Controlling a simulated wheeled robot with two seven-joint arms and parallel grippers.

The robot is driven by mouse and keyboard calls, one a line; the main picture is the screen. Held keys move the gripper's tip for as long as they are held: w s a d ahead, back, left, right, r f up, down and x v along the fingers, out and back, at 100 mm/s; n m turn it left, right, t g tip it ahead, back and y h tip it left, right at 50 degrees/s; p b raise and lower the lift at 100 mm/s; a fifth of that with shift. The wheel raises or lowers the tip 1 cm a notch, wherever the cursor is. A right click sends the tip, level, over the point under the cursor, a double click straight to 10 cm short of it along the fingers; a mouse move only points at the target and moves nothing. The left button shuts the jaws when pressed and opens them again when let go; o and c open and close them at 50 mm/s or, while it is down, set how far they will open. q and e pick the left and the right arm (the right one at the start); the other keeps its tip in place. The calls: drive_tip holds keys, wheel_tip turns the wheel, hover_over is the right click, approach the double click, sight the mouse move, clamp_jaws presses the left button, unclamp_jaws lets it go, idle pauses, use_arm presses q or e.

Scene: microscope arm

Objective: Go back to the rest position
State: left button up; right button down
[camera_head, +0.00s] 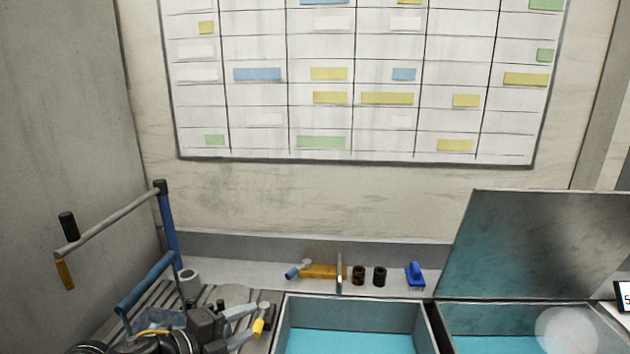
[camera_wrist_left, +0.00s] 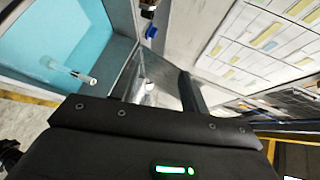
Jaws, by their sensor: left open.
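My left gripper (camera_head: 245,322) is low at the left in the head view, over the ribbed grey surface, left of the open box. Its fingers are apart, and I see nothing held between them. In the left wrist view its dark body and fingers (camera_wrist_left: 158,88) fill the lower middle. A pale object shows beyond the gap between the fingers; I cannot tell what it is. My right gripper is in neither view.
A blue post (camera_head: 167,225) with a grey bar stands beside my left arm. A turquoise-floored box (camera_head: 430,325) is right of the gripper; a second box has its lid (camera_head: 540,245) raised. An orange tool (camera_head: 318,271), dark cylinders and a blue item (camera_head: 415,274) lie behind.

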use_arm(q)
drive_tip(key=s+a+f+n+y, duration=0.2)
drive_tip(key=s+f+n+y, duration=0.15)
drive_tip(key=f+n, duration=0.35)
drive_tip(key=s+a+f+n+y, duration=0.3)
drive_tip(key=s+f+n, duration=0.2)
drive_tip(key=f+n, duration=0.25)
drive_tip(key=s+a+f+n+g+y, duration=0.1)
drive_tip(key=s+a+f+n+g, duration=0.1)
drive_tip(key=s+f+n, duration=0.3)
drive_tip(key=s+a+f+n+g+y, duration=0.1)
drive_tip(key=s+a+f+g, duration=0.15)
drive_tip(key=s, duration=0.55)
drive_tip(key=s+a+f+n+g+y, duration=0.1)
drive_tip(key=s+f+n+g, duration=0.2)
drive_tip(key=s, duration=0.3)
wheel_tip(320, 180, down, 34)
drive_tip(key=s+r+g+b, duration=0.1)
drive_tip(key=s+b, duration=0.2)
drive_tip(key=b, duration=0.3)
drive_tip(key=s+a+f+b, duration=0.1)
drive_tip(key=s+f+b, duration=0.1)
drive_tip(key=s+f, duration=0.5)
drive_tip(key=s+a+f+g+b, duration=0.1)
drive_tip(key=s+f+b, duration=0.1)
drive_tip(key=s+f, duration=0.6)
wheel_tip(320, 180, down, 4)
drive_tip(key=shift+s+a+f, duration=0.1)
drive_tip(key=shift+s+a, duration=0.15)
drive_tip(key=shift+a, duration=0.1)
